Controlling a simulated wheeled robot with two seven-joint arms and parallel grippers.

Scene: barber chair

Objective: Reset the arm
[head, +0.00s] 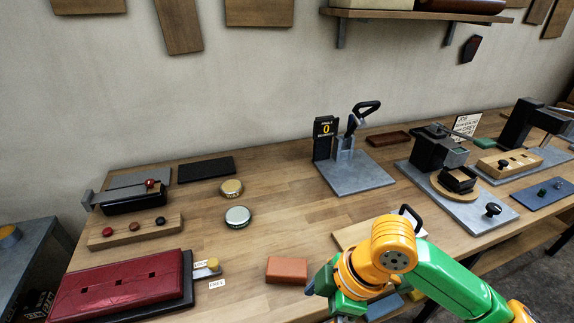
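My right arm comes in from the lower right, green with an orange wrist. Its gripper (326,284) is at the bottom centre, just right of a reddish-brown block (287,270) on the workbench (270,225). Its fingers are mostly hidden or cut off, so I cannot tell whether they are open or hold anything. My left gripper is not in view. The picture does not make clear which arm the task means. A press-like device (352,170) with a raised dark handle and a counter sign (325,130) reading 0 stands at the back centre.
At left are a red padded panel (120,288), a small lever with a yellow knob (212,265), a wooden strip with knobs (135,230) and two round tins (238,216). Clamp-like devices (440,155) stand at right. A shelf (420,15) hangs above. The bench centre is clear.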

